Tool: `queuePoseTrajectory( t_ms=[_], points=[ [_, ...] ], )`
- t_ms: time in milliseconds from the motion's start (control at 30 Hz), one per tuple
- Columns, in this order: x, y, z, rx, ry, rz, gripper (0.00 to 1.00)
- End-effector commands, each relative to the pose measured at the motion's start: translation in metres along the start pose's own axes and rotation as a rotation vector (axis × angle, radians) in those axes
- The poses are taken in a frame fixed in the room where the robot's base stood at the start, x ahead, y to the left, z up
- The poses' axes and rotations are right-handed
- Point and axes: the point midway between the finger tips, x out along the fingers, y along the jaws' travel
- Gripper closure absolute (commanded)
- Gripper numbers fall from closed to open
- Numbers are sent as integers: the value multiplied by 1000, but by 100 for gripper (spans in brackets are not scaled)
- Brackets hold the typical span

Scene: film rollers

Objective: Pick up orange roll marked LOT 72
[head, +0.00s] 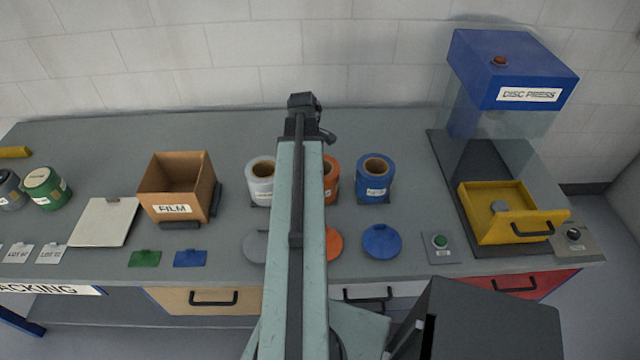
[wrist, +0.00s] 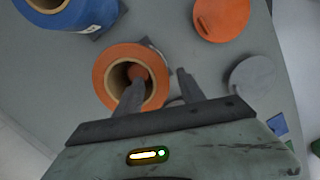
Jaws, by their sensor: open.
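The orange roll (head: 333,182) stands upright on the bench, partly hidden behind my arm in the head view. In the wrist view the orange roll (wrist: 118,53) shows its top ring, its hollow tan core and part of a pale label. The lettering on it is too small to read. My gripper (wrist: 160,72) is open and empty. One finger lies over the core opening and the other is beyond the roll's right edge, so the fingers appear either side of its wall. I cannot tell how deep the fingertips reach.
A blue roll (head: 376,182) stands close right of the orange roll, and a white roll (head: 260,185) stands to its left. An orange disc (head: 335,242) and blue disc (head: 381,241) lie in front. A cardboard box (head: 180,185) and disc press (head: 510,80) stand farther off.

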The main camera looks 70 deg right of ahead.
Motion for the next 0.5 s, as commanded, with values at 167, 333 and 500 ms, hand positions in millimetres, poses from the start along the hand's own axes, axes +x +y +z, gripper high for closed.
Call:
queuePoseTrajectory(
  t_ms=[167, 333, 500],
  points=[
    [16, 0, -1, 0, 0, 0, 53],
    [28, 1, -1, 0, 0, 0, 53],
    [59, 2, -1, 0, 0, 0, 53]
  ],
)
